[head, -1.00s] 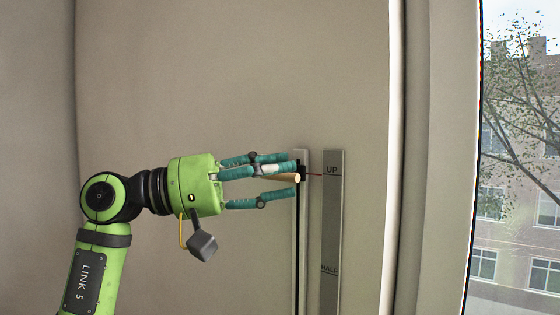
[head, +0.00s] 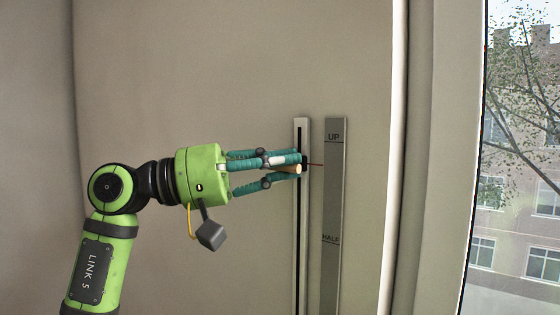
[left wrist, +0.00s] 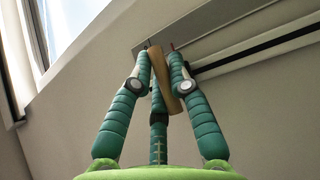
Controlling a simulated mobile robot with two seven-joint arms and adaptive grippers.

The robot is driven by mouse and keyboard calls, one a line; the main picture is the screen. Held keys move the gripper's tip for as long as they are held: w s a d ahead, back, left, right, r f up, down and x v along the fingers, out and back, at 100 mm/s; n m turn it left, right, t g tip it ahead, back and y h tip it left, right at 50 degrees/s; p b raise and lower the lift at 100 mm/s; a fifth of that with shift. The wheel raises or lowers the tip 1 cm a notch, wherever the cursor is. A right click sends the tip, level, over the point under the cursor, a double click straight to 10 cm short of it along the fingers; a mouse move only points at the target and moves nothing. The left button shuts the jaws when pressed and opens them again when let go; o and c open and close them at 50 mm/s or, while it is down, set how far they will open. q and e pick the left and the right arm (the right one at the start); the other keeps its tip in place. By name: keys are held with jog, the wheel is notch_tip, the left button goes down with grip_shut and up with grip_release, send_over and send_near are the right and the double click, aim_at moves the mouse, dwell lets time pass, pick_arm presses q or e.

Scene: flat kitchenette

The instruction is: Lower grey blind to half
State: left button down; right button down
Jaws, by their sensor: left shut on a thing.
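My left gripper (head: 298,165) is shut on a light wooden handle (head: 288,169) at the vertical slider track (head: 302,220) on the wall. The handle also shows between the fingers in the left wrist view (left wrist: 160,72). A thin red pointer (head: 316,164) reaches from the slider to the grey scale plate (head: 333,200). It stands a little below the UP line and well above the HALF line. The grey blind itself cannot be made out. My right gripper is not in view.
A window (head: 525,160) at the right shows bare glass with a tree and a building outside. A pale window frame edge (head: 398,180) stands right of the scale plate. The wall around the track is clear.

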pick_arm(q)
notch_tip(320, 180, down, 12)
jog(key=b, duration=0.8)
jog(key=shift+b, duration=0.4)
jog(key=shift+r, duration=0.15)
jog(key=c, duration=1.1)
grip_release()
jog(key=a, duration=0.4)
jog(key=s+a+f, duration=0.1)
jog(key=a, duration=0.7)
jog(key=shift+s+f, duration=0.35)
